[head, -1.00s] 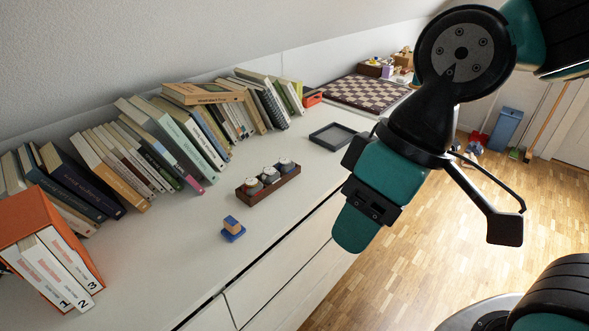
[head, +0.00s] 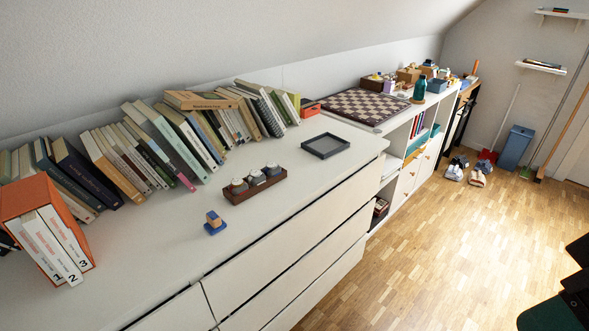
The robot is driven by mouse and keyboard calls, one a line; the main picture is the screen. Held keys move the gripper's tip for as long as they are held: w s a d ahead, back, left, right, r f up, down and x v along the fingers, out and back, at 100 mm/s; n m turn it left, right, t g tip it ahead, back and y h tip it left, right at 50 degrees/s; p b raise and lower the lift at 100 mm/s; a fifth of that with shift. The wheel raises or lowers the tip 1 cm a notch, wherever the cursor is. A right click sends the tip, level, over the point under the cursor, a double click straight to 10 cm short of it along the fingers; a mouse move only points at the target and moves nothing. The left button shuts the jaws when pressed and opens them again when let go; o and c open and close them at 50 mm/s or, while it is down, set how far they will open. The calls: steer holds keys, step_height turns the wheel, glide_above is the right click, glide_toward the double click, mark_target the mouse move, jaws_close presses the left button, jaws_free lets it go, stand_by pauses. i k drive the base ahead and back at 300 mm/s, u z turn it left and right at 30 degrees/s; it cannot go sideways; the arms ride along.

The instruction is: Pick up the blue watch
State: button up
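A small blue-and-tan item (head: 215,222), which looks like the blue watch around a tan block, sits upright on the white dresser top (head: 290,221). It stands alone, left of and nearer than a brown box (head: 254,190) holding three grey, watch-like pieces. Its fine detail is too small to make out. My gripper is not in view. Only a teal and black part of my own body shows at the lower right edge.
Leaning books (head: 150,150) line the wall, and an orange case (head: 24,207) stands at left. A dark empty tray (head: 326,145) lies beyond the box. The dresser top around the blue item is mostly clear. A chessboard (head: 362,107) lies farther back.

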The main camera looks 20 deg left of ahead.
mark_target(271, 168)
steer(key=u, duration=0.1)
steer(key=i, duration=0.7)
steer(key=u, duration=0.95)
steer(key=i, duration=0.65)
steer(key=u, duration=0.75)
